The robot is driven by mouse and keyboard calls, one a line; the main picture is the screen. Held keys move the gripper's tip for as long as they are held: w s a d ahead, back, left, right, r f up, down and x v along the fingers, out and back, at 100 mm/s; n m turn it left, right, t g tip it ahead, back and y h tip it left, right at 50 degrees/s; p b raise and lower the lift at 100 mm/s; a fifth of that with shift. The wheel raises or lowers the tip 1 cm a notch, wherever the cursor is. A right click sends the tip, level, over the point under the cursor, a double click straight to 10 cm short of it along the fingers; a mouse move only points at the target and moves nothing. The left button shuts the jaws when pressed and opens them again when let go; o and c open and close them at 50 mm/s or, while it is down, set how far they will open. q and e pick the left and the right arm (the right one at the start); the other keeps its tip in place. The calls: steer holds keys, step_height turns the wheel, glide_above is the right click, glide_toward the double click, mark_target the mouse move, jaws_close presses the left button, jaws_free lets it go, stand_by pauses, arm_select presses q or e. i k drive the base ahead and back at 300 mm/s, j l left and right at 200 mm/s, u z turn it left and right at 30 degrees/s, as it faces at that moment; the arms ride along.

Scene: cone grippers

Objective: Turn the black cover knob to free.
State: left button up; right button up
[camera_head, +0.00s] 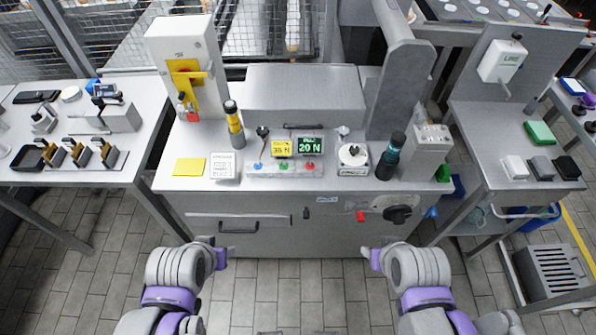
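A round black knob (398,214) sits on the front panel of the middle machine, right of centre, with a dark plate or slot behind it. It looks like the cover knob; its markings are too small to read. My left gripper (228,253) is in front of the machine, lower left, well apart from the knob. My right gripper (369,253) is in front of the panel, below and left of the knob, not touching it. Both grippers look empty; their finger gaps are too small to tell.
A red tag (361,216) is left of the knob, and a small black latch (306,213) is further left. A bar handle (238,227) sticks out at the panel's left. The bench top (300,184) overhangs above. The tiled floor (300,285) between my arms is clear.

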mark_target(263, 132)
steer(key=i+j+u, duration=0.15)
steer(key=u, duration=0.2)
steer(key=i+j+u, duration=0.15)
steer(key=u, duration=0.2)
steer(key=i+u, duration=0.35)
steer(key=k+j, duration=0.05)
steer(key=k, duration=0.05)
